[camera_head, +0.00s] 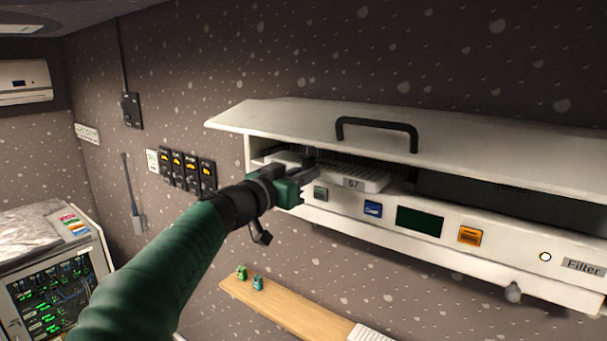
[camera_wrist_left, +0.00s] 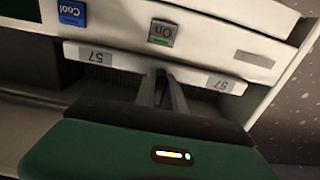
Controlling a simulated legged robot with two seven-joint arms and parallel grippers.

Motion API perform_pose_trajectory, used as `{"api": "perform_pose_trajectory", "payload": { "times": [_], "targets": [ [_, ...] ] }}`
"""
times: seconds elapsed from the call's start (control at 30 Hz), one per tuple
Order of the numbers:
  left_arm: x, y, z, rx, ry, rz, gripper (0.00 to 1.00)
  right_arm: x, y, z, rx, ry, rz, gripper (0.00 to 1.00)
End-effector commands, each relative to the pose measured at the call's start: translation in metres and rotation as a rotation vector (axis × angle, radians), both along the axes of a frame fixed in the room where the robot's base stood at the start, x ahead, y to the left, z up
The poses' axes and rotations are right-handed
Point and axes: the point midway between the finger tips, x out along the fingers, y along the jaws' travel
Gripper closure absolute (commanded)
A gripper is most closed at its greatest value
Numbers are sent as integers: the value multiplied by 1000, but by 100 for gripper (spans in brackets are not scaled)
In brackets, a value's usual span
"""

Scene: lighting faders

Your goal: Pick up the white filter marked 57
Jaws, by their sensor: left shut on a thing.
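The white filter (camera_head: 370,180) marked 57 sits in the opening of the white wall unit, under its raised lid. Its front edge shows in the left wrist view (camera_wrist_left: 130,66), upside down, with a grey 57 label near one end and another grey label near the other end. My left gripper (camera_head: 305,160) reaches in at the left part of the opening. In the left wrist view its fingers (camera_wrist_left: 161,92) are closed together at the filter's edge, between the two labels, gripping it. Parts of the filter behind the fingers are hidden. My right gripper is in neither view.
The white unit (camera_head: 450,252) has a raised lid (camera_head: 300,120) with a black handle (camera_head: 376,134) close above my gripper. Its front carries buttons and a dark green display (camera_head: 419,222). A wooden shelf (camera_head: 300,312) is below. Wall switches (camera_head: 185,172) are at the left.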

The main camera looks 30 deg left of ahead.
Motion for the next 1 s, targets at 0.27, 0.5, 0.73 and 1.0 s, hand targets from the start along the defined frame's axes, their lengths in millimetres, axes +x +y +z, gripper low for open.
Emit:
{"api": "perform_pose_trajectory", "payload": {
  "times": [0.27, 0.5, 0.73, 1.0],
  "targets": [
    [0, 0, 0, 0, 0, -1, 60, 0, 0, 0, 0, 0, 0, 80],
    [-1, 0, 1, 1, -1, -1, 60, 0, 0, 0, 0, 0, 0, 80],
    [-24, 2, -1, 4, -3, 0, 60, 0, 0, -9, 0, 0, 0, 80],
    [-91, 8, -2, 2, -4, 2, 60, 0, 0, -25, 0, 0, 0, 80]
  ]
}}
